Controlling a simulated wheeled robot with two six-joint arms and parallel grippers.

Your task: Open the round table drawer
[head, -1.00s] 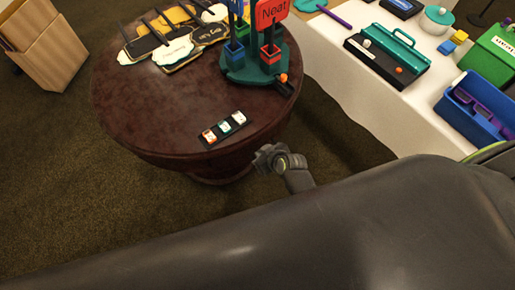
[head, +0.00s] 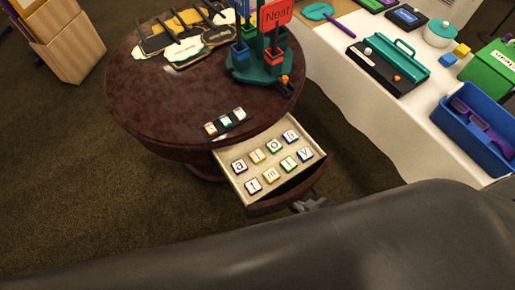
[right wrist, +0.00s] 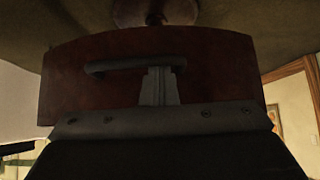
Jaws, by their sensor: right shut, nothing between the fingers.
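The round table (head: 165,105) is dark reddish brown. Its drawer (head: 238,186) stands pulled out toward me, with a pale lining and several letter tiles lying in two rows inside. My right gripper (head: 309,205) is at the outer side of the drawer front. In the right wrist view, the drawer front (right wrist: 215,75) fills the middle, with a dark bar handle (right wrist: 115,66) across it. The closed fingers (right wrist: 160,86) of my right gripper overlap the handle's right part; I cannot tell if they touch it. My left gripper is not in view.
On the tabletop are a small strip with tiles (head: 226,123), a green stand with signs (head: 262,66) and several label plaques (head: 178,42). A white-covered table (head: 365,95) with boxes stands at right. A wooden box (head: 68,42) is at upper left. Carpet at lower left is clear.

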